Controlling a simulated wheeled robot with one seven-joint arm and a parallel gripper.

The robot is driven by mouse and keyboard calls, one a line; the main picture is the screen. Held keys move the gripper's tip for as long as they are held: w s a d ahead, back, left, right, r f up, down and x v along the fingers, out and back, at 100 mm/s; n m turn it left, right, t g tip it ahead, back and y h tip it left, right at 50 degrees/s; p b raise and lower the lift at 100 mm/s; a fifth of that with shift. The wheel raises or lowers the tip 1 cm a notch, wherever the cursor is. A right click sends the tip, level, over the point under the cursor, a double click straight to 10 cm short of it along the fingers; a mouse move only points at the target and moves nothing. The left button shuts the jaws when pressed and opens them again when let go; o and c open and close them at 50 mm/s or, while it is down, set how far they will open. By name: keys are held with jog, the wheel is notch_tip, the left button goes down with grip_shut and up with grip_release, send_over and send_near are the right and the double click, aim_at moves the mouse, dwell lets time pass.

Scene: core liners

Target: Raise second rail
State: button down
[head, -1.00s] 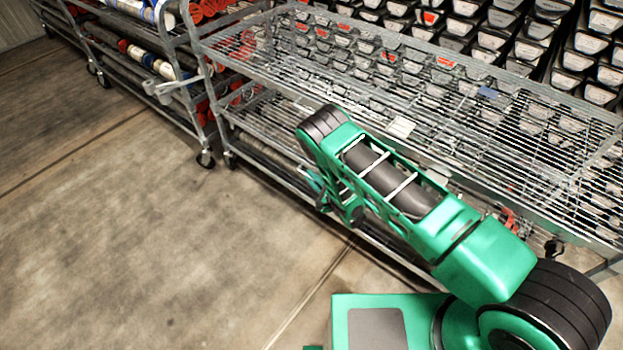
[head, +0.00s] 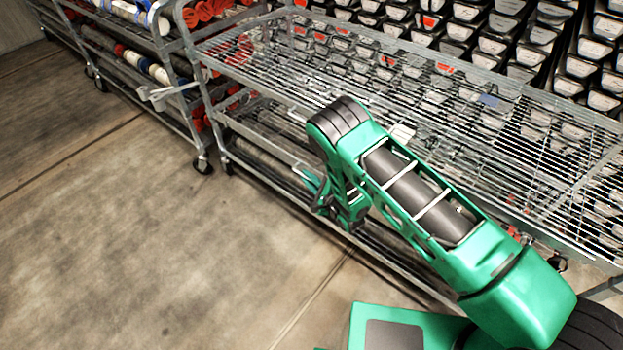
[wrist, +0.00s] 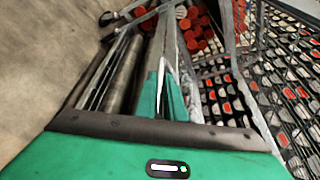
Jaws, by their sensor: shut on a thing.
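My gripper (head: 316,188) is at the front side of a grey metal wire rack, below the level of its top shelf. In the wrist view its green fingers (wrist: 163,92) are close together and shut on a narrow grey metal rail (wrist: 171,45). The rail runs away from the fingers along the rack's front. In the head view a grey front rail (head: 262,142) leads toward my gripper. My green arm hides part of the rack there, and the exact grip is too small to see.
The wire top shelf (head: 400,95) is mostly bare, with a small blue tag (head: 489,100). Dark bins with pale labels (head: 480,45) fill the back. Another rack with tubes (head: 125,45) stands at the left. Long cylinders (wrist: 125,75) lie low in the rack. The concrete floor (head: 130,230) is clear.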

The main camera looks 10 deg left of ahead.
jog(key=shift+r, duration=0.2)
jog(key=c, duration=2.1)
grip_release()
jog(key=shift+r, duration=0.1)
jog(key=shift+s+d, duration=0.35)
jog(key=shift+s, duration=0.1)
jog(key=v, duration=0.9)
jog(key=shift+s+d, duration=0.2)
jog(key=shift+d, duration=0.05)
